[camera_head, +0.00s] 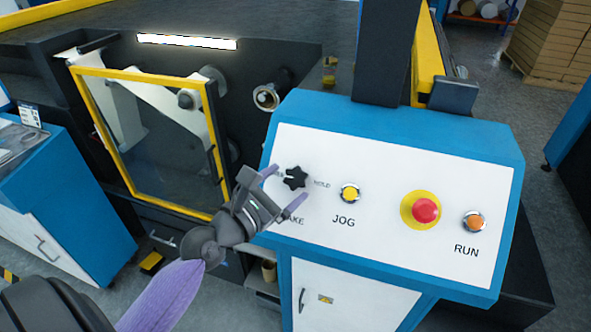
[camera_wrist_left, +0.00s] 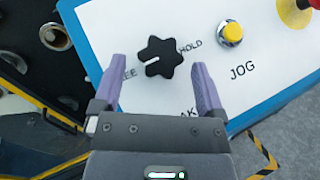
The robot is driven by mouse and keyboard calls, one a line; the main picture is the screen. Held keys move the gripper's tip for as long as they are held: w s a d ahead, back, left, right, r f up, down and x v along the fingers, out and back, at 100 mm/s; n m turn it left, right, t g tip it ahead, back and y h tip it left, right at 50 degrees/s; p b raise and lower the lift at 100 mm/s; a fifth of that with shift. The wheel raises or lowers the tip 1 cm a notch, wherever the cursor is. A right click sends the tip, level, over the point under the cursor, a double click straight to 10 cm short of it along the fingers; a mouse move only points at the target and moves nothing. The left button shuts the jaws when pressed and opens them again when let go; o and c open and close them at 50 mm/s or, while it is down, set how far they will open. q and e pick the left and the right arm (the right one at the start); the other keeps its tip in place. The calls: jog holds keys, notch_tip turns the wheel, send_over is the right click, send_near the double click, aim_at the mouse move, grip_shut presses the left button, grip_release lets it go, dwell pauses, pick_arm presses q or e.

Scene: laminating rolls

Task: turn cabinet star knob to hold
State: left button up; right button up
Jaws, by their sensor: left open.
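The black star knob (camera_head: 295,178) sits on the white face of the blue control cabinet (camera_head: 400,119). The word HOLD is printed to its right, and a label ending in EE shows to its left in the left wrist view. In that view the knob (camera_wrist_left: 160,62) has a white mark pointing to the lower left, towards the EE label. My left gripper (camera_head: 283,190) is open, with purple fingers on either side of the knob's near side. In the wrist view its fingertips (camera_wrist_left: 158,75) are apart and do not visibly touch the knob. My right gripper is out of view.
Right of the knob are a yellow JOG button (camera_head: 349,193), a red mushroom button (camera_head: 425,210) on yellow and an orange RUN button (camera_head: 474,221). A yellow-framed clear guard (camera_head: 213,130) stands left of the cabinet. A dark post rises behind the panel.

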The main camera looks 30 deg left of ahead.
aim_at(294, 179)
pick_arm(q)
jog(key=w, duration=0.2)
jog(key=shift+w+d, duration=0.2)
jog(key=shift+w, duration=0.35)
jog(key=shift+w+d, duration=0.1)
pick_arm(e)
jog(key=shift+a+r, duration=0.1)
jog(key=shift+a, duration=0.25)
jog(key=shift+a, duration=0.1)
pick_arm(q)
grip_shut()
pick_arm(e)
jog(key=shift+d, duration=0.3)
